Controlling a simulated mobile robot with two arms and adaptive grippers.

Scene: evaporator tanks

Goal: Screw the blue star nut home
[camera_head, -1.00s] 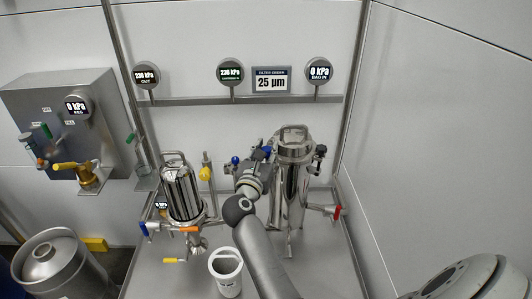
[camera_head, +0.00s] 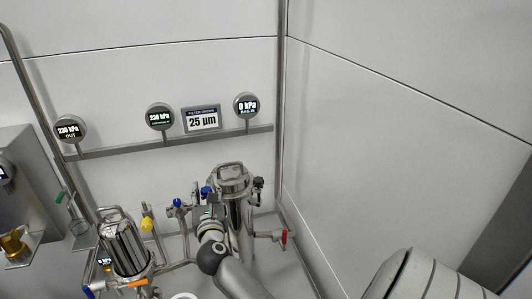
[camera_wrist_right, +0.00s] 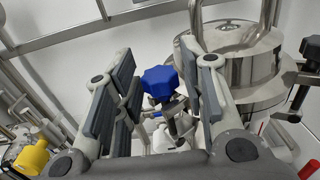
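The blue star nut (camera_wrist_right: 160,82) shows in the right wrist view, on a swing bolt at the side of the steel filter housing (camera_wrist_right: 240,60). My right gripper (camera_wrist_right: 155,90) is open, its grey fingers on either side of the nut in the picture, with visible gaps. I cannot tell how far the nut lies beyond the fingertips. In the head view a blue knob (camera_head: 206,191) shows beside the upright steel housing (camera_head: 238,215), just above my right gripper, which is partly hidden by its wrist. My left gripper is not in view.
Another blue knob (camera_head: 177,202) is left of the gripper. A red-handled valve (camera_head: 284,238) sticks out right of the housing. A second filter housing (camera_head: 127,247) and a yellow knob (camera_head: 147,224) stand left. The wall rail (camera_head: 170,143) carries gauges.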

